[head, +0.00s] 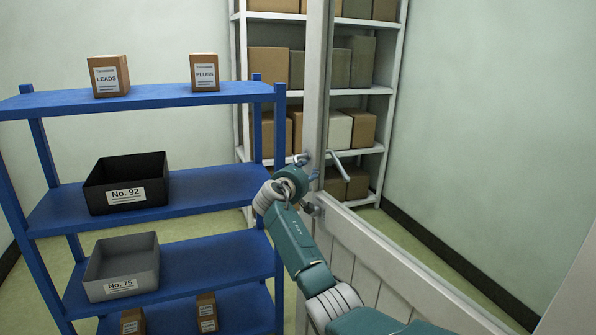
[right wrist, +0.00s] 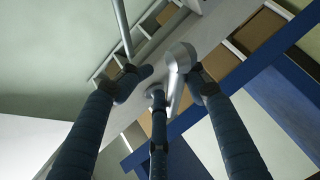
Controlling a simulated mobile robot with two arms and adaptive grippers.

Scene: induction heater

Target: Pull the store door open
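The store door (head: 375,263) is white, with a boarded lower part and a tall stile; shelves show through its upper part. It stands at an angle, running to the lower right. My right gripper (head: 302,172) is at the door's stile, beside its left edge. In the right wrist view its dark fingers (right wrist: 168,82) are spread, with the silver door handle (right wrist: 180,62) between them; I cannot tell whether they touch it. A thin lever (head: 339,165) shows right of the stile, and a small round metal fitting (head: 313,209) below the gripper. My left gripper is not in view.
A blue rack (head: 150,97) with boxes and bins stands close left of my right gripper. A white shelf unit (head: 388,100) with several cartons stands behind the door. A green wall (head: 480,120) is at the right. Some bare floor (head: 400,225) shows between door and wall.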

